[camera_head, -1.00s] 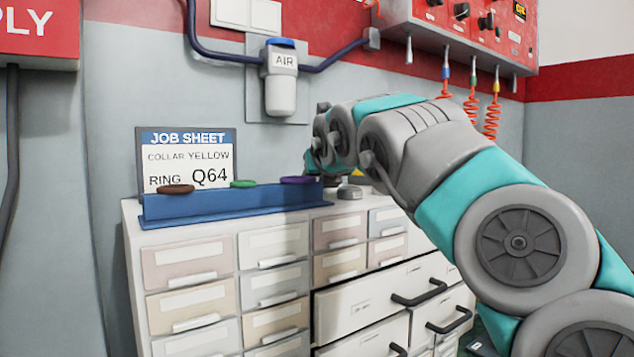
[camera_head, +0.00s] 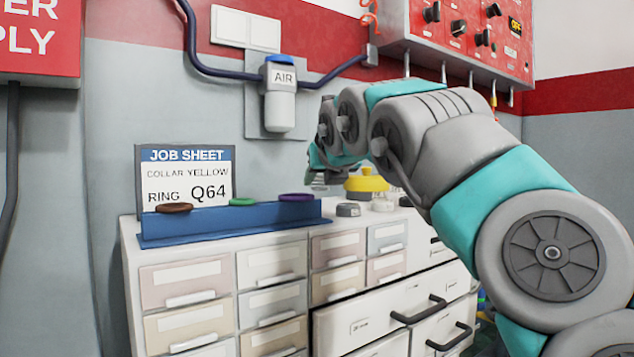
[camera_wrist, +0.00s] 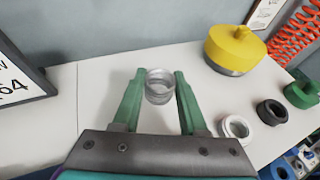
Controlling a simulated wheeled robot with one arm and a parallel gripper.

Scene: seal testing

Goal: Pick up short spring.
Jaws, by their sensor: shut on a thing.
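The short spring (camera_wrist: 160,90), a small silvery coiled cylinder, is upright between the green fingers of my gripper (camera_wrist: 157,78) in the wrist view. My gripper is shut on it, with one finger against each side. The spring appears held above the white cabinet top (camera_wrist: 110,150). In the head view my gripper (camera_head: 322,180) is at the far end of the arm, above the cabinet top, and the spring is hard to make out there.
A yellow-topped part (camera_wrist: 235,48), a white ring (camera_wrist: 235,128), a black ring (camera_wrist: 271,112) and a green part (camera_wrist: 302,94) stand to the right. A blue rack (camera_head: 230,222) with coloured rings and a job sheet (camera_head: 186,178) are at the left. Drawers are below.

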